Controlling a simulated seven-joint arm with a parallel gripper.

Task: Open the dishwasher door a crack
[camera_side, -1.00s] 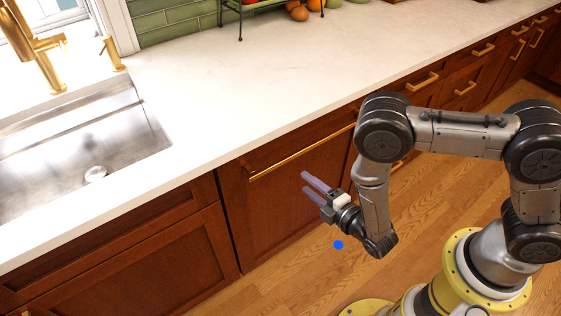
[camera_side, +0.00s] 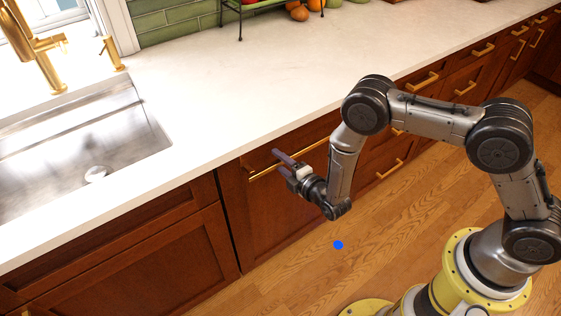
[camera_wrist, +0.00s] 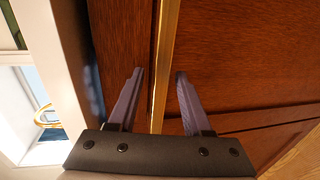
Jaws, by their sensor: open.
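The dishwasher door (camera_side: 262,222) is a reddish-brown wood panel under the counter and looks shut. Its long brass bar handle (camera_side: 312,146) runs along the upper part of the panel. My gripper (camera_side: 277,160) is open and empty at the handle, with its purple-grey fingers pointing toward the door. In the wrist view, the handle (camera_wrist: 167,50) runs between the two fingers of my gripper (camera_wrist: 160,73), nearer the left finger. I cannot tell whether a finger touches it. My gripper covers part of the handle in the side view.
The white countertop (camera_side: 230,110) overhangs just above the door. A steel sink (camera_side: 90,140) is at left, with wood cabinets (camera_side: 130,260) below. Drawers with brass pulls (camera_side: 421,81) continue to the right. The wooden floor (camera_side: 290,280) in front is clear, apart from a blue dot (camera_side: 338,245).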

